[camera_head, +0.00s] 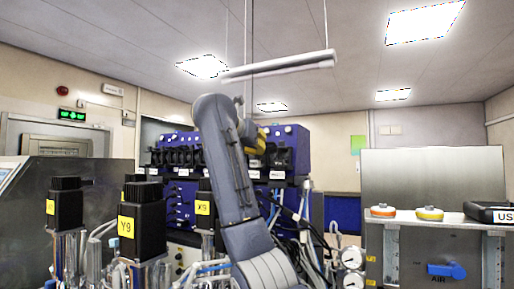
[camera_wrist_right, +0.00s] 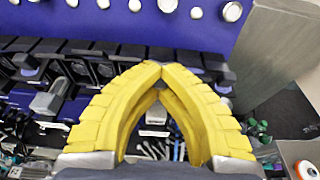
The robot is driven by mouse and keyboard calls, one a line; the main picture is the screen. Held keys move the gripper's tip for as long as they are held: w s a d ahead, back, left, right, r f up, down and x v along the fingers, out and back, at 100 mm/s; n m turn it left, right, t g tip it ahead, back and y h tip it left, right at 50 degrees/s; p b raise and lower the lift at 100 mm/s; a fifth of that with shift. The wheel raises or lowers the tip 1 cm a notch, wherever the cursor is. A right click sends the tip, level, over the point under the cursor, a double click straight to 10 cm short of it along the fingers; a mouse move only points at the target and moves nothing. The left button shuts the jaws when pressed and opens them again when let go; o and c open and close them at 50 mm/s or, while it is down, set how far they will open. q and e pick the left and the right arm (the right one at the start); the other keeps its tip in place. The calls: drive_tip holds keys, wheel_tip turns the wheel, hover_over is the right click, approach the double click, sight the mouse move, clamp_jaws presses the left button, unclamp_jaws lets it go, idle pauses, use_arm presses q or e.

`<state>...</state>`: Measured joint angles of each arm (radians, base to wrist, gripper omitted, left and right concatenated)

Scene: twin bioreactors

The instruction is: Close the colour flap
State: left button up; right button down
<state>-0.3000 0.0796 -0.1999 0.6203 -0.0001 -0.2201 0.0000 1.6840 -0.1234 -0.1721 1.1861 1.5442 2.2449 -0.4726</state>
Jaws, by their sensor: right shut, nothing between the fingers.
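My right gripper (camera_head: 258,140) is small and partly hidden behind my own arm in the head view, in front of the blue bioreactor unit (camera_head: 296,137). In the right wrist view its yellow fingers (camera_wrist_right: 160,70) meet at the tips, with nothing between them. Behind the fingers is a row of black pump heads (camera_wrist_right: 90,66) below the blue panel (camera_wrist_right: 170,35). A grey lever-like piece (camera_wrist_right: 50,97) sticks out from the row at the left. I cannot tell which part is the colour flap, or whether it is open. My left gripper is not in view.
Black-topped vessels, including one labelled Y9 (camera_head: 143,215), stand at front left. Pressure gauges (camera_head: 352,258) and tubing are near the arm. A grey plate (camera_wrist_right: 262,50) stands right of the fingers.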

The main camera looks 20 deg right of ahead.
drive_tip(key=t+h, duration=0.1)
drive_tip(key=f+t+h, duration=0.1)
drive_tip(key=shift+w+d+t+h, duration=0.1)
drive_tip(key=shift+t+h, duration=0.2)
drive_tip(key=shift+d+t+h, duration=0.1)
drive_tip(key=shift+t+h, duration=0.4)
drive_tip(key=shift+h, duration=0.1)
drive_tip(key=c, duration=1.4)
unclamp_jaws()
drive_tip(key=shift+r, duration=4.95)
